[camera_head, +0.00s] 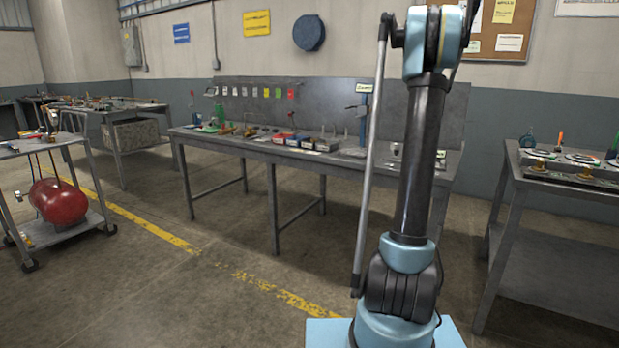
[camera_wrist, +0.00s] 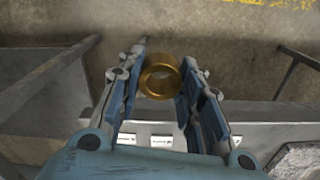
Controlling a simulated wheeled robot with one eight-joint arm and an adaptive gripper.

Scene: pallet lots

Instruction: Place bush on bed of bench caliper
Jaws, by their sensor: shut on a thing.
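The bush is a brass-coloured ring (camera_wrist: 162,60) between the fingertips of my gripper (camera_wrist: 162,78) in the wrist view. My gripper is shut on it, and its round hole faces the camera. The bush is over the front edge of a grey bench top, with floor seen beyond it. The gripper does not show in the head view. I cannot make out the bench caliper for certain; small tools and a blue-topped stand (camera_head: 363,98) stand on the long grey workbench (camera_head: 262,147) there.
In the wrist view, white labels (camera_wrist: 161,141) lie below the bush and a grey block (camera_wrist: 298,162) is at the lower right. In the head view, another bench (camera_head: 565,184) with gauges is at the right and a cart with a red tank (camera_head: 58,202) at the left. The floor between is clear.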

